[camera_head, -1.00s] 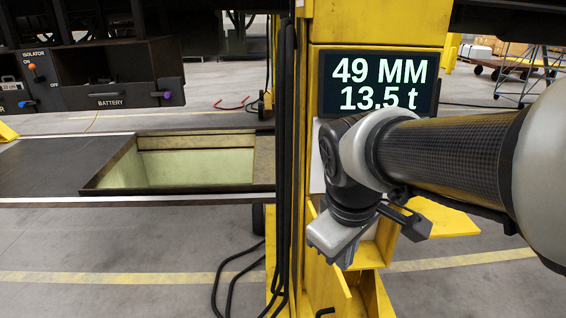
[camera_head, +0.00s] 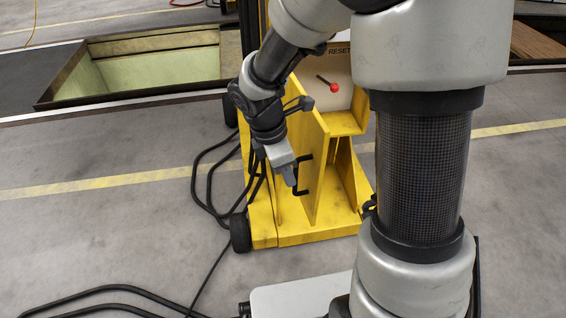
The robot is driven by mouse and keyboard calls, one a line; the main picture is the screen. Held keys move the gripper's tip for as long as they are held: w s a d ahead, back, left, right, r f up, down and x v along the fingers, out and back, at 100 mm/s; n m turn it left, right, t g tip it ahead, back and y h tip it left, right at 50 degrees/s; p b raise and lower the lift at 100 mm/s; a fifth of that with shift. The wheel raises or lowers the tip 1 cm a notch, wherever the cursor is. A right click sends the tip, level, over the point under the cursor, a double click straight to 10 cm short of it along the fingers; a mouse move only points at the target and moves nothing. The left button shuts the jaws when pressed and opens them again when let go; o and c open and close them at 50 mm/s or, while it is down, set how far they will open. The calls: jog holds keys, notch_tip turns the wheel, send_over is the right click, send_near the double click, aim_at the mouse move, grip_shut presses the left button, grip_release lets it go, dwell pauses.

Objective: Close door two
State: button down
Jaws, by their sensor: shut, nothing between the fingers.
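A yellow door (camera_head: 310,135) stands open on the yellow lifting jack, swung out toward me. It has a black bar handle (camera_head: 304,176). No number shows on it, so I cannot tell whether it is door two. My gripper (camera_head: 291,178) is shut and empty, pointing down at the left side of the door, close to the handle. I cannot tell whether it touches the door or handle. Behind the door is an open compartment with a red-knobbed lever (camera_head: 333,87) under the word RESET. My arm hides the jack's upper part.
The yellow jack base (camera_head: 310,232) has a black wheel (camera_head: 240,232) at its front left. Black cables (camera_head: 205,172) hang and lie on the floor to the left. An open pit (camera_head: 145,68) lies at the upper left. Grey floor at left and right is mostly clear.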

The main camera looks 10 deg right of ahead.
jog(key=d, duration=0.1)
jog(key=d+f, duration=0.1)
jog(key=d, duration=0.1)
jog(key=d+f+b, duration=0.1)
jog(key=shift+w+d+f, duration=0.2)
jog(key=shift+w+d, duration=0.05)
jog(key=shift+d, duration=0.05)
